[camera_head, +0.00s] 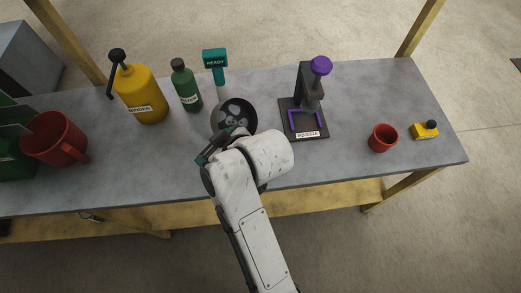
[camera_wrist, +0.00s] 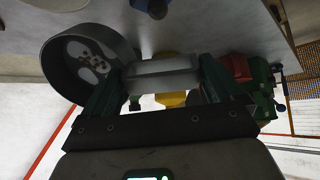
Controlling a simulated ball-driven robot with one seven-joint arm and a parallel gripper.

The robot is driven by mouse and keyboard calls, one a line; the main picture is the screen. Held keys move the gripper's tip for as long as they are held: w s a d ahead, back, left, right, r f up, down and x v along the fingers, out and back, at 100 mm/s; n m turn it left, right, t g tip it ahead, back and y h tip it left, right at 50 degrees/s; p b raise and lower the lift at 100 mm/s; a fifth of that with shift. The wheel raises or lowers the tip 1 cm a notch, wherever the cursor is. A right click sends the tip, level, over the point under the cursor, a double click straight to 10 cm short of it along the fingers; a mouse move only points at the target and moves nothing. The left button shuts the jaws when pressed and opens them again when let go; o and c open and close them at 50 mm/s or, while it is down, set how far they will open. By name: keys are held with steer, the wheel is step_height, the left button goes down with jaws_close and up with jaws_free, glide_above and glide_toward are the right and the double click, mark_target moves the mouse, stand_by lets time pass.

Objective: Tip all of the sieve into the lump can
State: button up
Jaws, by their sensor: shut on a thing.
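I cannot tell which vessel is the lump can: a large red mug (camera_head: 50,135) stands at the left, and a small red cup (camera_head: 383,138) at the right. Neither shows a label.
A yellow BINDER bottle (camera_head: 142,95), a green WATER bottle (camera_head: 186,88) and the READY sign (camera_head: 215,58) stand along the back. A black press (camera_head: 307,95) stands right of the sieve. A yellow box (camera_head: 424,131) sits at far right. The table front left of my arm is clear.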

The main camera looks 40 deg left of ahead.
steer(key=shift+d+r+y+b, duration=0.15)
steer(key=shift+d+y+b, duration=0.75)
steer(key=shift+b, duration=1.15)
steer(key=shift+w+d+f+y+b, duration=0.15)
steer(key=shift+f+y+b, duration=0.3)
steer(key=shift+b, duration=0.75)
steer(key=shift+s+d+f+y+b, duration=0.1)
steer(key=shift+f+y+b, duration=0.15)
steer(key=shift+y+b, duration=0.65)
steer(key=shift+d+y+b, duration=0.5)
steer(key=shift+y+b, duration=0.15)
steer(key=shift+b, duration=1.55)
steer(key=shift+w+d+f+y+b, duration=0.15)
steer(key=shift+d+y+b, duration=0.85)
steer(key=shift+b, duration=1)
steer(key=shift+w+d+f+y+b, duration=0.15)
steer(key=shift+d+y+b, duration=0.35)
steer(key=shift+b, duration=1.45)
steer(key=shift+s+d+f+y+b, duration=0.2)
steer(key=shift+y+b, duration=0.5)
steer(key=shift+b, duration=1.3)
steer(key=shift+w+d+f+y+b, duration=0.15)
steer(key=shift+d+y+b, duration=0.35)
steer(key=shift+b, duration=1.45)
